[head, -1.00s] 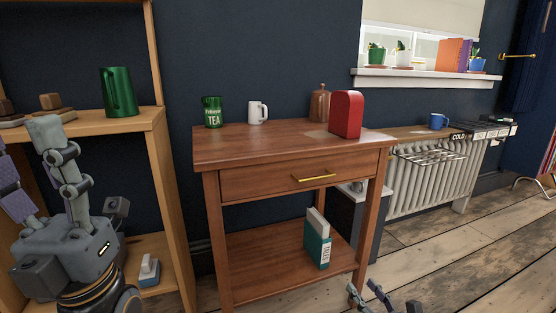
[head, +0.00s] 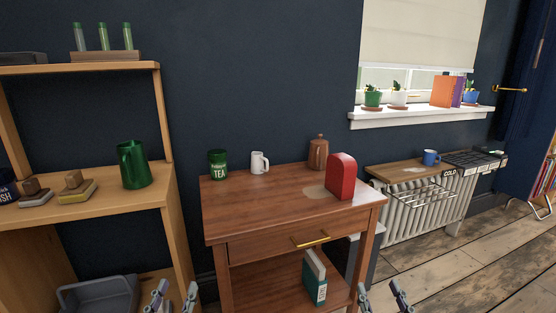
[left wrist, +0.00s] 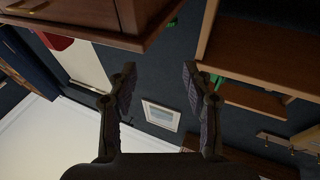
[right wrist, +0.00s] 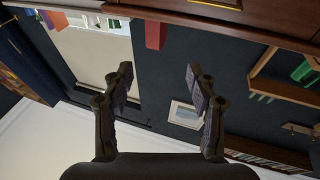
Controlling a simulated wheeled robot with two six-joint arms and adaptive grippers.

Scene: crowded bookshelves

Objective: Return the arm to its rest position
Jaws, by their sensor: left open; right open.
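My left gripper (head: 174,295) shows at the bottom edge of the head view, in front of the wooden table (head: 285,203) and the shelf unit to its left. Its two fingers are spread, with nothing between them in the left wrist view (left wrist: 158,88). My right gripper (head: 383,297) is at the bottom edge further right, by the table's right side. Its fingers are also apart and empty in the right wrist view (right wrist: 158,88). Most of both arms is out of the head view.
The table holds a green tea tin (head: 218,165), a white mug (head: 260,163), a brown canister (head: 318,154) and a red rounded object (head: 341,177). A teal book (head: 315,278) stands on its lower shelf. Open floor (head: 455,270) lies right.

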